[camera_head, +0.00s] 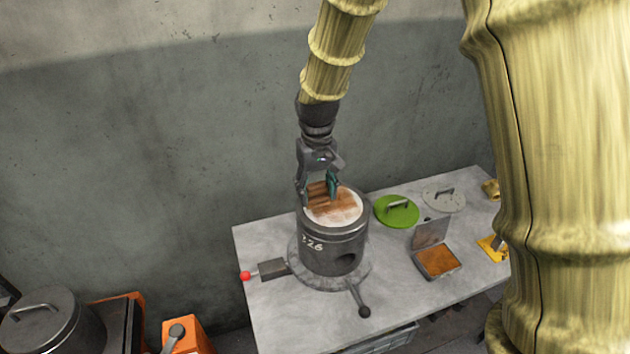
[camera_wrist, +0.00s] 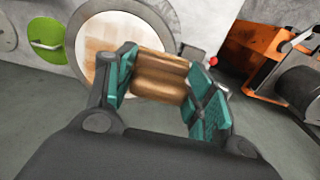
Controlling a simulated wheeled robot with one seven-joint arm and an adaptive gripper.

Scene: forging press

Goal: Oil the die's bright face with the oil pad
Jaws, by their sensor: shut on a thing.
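The die (camera_head: 333,246) is a dark upright cylinder with white digits on its side, on a round base on the table. Its bright face (camera_head: 347,214) is on top, pale, with brown streaks across part of it. My gripper (camera_head: 319,189) is above the left part of this face, shut on the oil pad (camera_head: 317,191). In the wrist view my gripper (camera_wrist: 168,85) has its teal fingers on both sides of the brown, ribbed oil pad (camera_wrist: 159,77). The face (camera_wrist: 100,42) shows behind, pale with a light brown film. I cannot tell whether the pad touches it.
The pale table (camera_head: 262,318) carries an open tin (camera_head: 437,262) with orange-brown contents, a green lid (camera_head: 397,211) and a grey lid (camera_head: 443,197). A red-knobbed lever (camera_head: 246,276) and a black-knobbed lever (camera_head: 363,311) stick out at the base. Orange equipment (camera_head: 187,340) stands lower left.

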